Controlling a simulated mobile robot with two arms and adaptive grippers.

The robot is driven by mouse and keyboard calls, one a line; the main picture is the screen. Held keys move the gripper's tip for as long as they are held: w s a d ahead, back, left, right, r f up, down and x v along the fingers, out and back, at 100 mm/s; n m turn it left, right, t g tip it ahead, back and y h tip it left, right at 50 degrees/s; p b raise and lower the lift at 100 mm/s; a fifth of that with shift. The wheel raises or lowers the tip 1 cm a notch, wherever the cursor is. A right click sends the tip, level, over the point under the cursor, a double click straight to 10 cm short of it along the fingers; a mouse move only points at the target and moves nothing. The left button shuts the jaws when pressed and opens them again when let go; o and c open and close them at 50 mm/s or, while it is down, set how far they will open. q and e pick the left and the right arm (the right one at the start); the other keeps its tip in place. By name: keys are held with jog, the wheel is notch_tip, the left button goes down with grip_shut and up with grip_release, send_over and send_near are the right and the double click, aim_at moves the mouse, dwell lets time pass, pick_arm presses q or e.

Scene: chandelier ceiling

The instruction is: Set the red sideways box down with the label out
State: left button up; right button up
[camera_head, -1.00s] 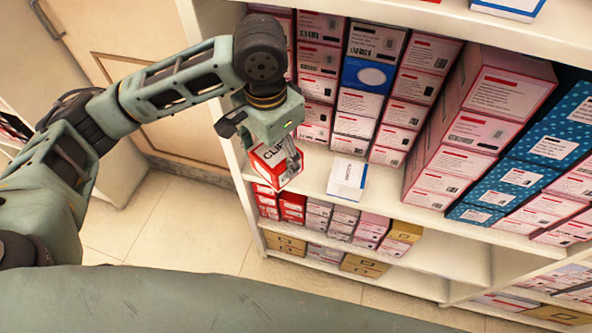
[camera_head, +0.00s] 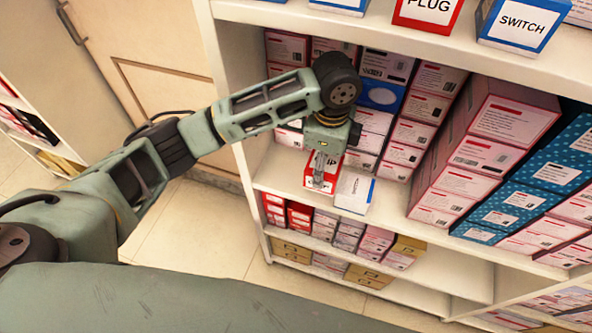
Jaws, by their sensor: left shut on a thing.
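The red and white box (camera_head: 320,184) is at the front of the middle shelf, beside a white and blue box (camera_head: 355,190). My left gripper (camera_head: 322,170) is shut on the red box from above, with its fingers over the box's front. The fingers and wrist hide most of the box, and its label cannot be read now. The box seems to be at shelf height; I cannot tell whether it rests on the board. My right gripper is not in view.
The shelf board (camera_head: 283,172) is bare to the left of the red box. Stacked boxes (camera_head: 408,132) stand behind.

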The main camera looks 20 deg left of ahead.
pick_arm(q)
jog(key=a+f, duration=0.2)
jog(key=w+a+f+p, duration=0.1)
jog(key=a+f, duration=0.2)
jog(key=w+a+f+p, duration=0.1)
jog(key=a+f, duration=0.1)
jog(key=f, duration=0.1)
jog(key=shift+a, duration=0.2)
jog(key=shift+f, duration=0.25)
jog(key=shift+f, duration=0.2)
jog(key=o, duration=1.2)
jog(key=shift+o, duration=0.2)
jog(key=shift+r, duration=0.1)
